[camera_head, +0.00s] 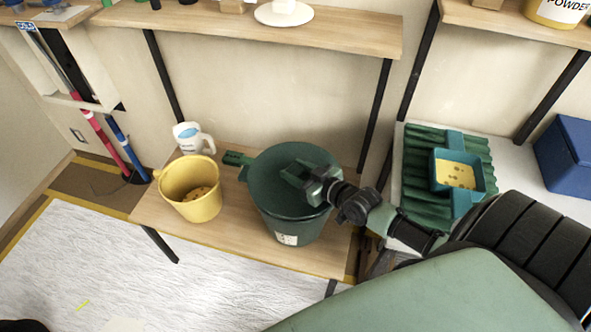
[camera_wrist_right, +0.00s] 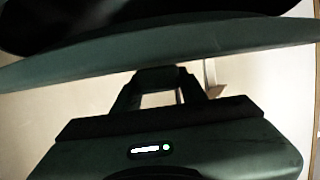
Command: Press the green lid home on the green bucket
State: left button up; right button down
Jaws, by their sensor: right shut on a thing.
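The green bucket (camera_head: 290,226) stands upright on the wooden bench, with a white label low on its front. The green lid (camera_head: 272,172) lies over the bucket's mouth. I cannot tell whether its rim is fully seated or slightly raised. My right gripper (camera_head: 305,180) reaches in from the right over the lid and is shut on it. The exact grip point is hidden. In the right wrist view, the gripper's fingers (camera_wrist_right: 165,85) meet a broad dark green band, apparently the lid's edge (camera_wrist_right: 120,62). My left gripper is not in view.
A yellow bucket (camera_head: 204,211) stands left of the green one, with a white jug (camera_head: 193,138) behind it. A green-handled item (camera_head: 237,158) lies by the green bucket's left rim. A shelf (camera_head: 240,24) runs above.

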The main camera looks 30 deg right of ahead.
jog(key=shift+f+b, duration=0.95)
jog(key=shift+f, duration=0.3)
jog(key=c, duration=0.7)
grip_release()
jog(key=shift+s, duration=0.15)
jog(key=v, duration=0.7)
jog(key=shift+s+r+p, duration=0.15)
jog(key=shift+s+p, duration=0.1)
jog(key=shift+p, duration=0.05)
